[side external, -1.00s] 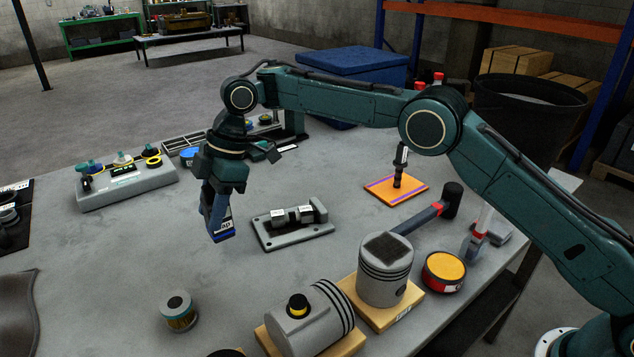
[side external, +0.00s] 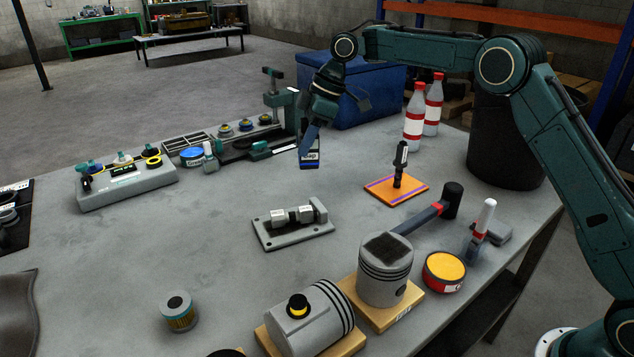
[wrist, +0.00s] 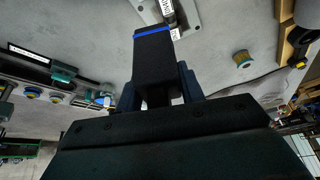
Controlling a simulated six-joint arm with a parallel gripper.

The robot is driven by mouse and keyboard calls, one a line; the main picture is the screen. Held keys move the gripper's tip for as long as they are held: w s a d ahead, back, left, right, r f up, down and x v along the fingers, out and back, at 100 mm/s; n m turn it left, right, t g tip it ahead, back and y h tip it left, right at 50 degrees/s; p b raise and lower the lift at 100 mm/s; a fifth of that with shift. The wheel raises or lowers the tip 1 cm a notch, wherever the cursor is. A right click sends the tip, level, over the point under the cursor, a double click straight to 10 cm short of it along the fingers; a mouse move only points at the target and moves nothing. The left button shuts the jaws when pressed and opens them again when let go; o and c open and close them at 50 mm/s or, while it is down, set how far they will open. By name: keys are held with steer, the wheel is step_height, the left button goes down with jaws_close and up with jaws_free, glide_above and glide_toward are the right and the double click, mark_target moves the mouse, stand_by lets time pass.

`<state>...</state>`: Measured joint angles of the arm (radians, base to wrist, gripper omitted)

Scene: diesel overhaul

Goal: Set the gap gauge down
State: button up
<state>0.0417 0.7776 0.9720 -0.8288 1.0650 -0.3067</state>
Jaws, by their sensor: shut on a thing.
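My gripper (side external: 311,138) points down and is shut on a dark, narrow block with a printed label and a blue band near its end, which I take as the gap gauge (side external: 310,160). It hangs upright above the back middle of the table, to the right of a green bench fixture. I cannot tell its exact height above the table. In the wrist view the gauge (wrist: 154,60) sticks out between the fingers of my gripper (wrist: 160,92), its blue band at the far end.
The green fixture (side external: 258,141) stands close to the left. An orange pad (side external: 378,191) bears an upright black tool (side external: 400,165). A grey block with two labelled parts (side external: 292,229) lies in front. Two red-and-white bottles (side external: 415,118) stand behind right. Bare table lies between them.

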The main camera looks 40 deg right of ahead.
steer(key=s+d+r+m+t+h, duration=0.1)
steer(key=s+d+r+m, duration=0.15)
steer(key=d, duration=0.95)
steer(key=s+d+r+m+t+h, duration=0.1)
steer(key=s+d+m, duration=0.3)
steer(key=d, duration=0.9)
steer(key=s+d+r+m+h, duration=0.2)
steer(key=s+d+m, duration=0.3)
steer(key=s+d, duration=1)
steer(key=shift+s+d+r+m+t, duration=0.15)
steer(key=shift+s+d+m+t, duration=0.2)
steer(key=shift+d, duration=0.2)
step_height(320, 180, down, 16)
steer(key=shift+f, duration=2.05)
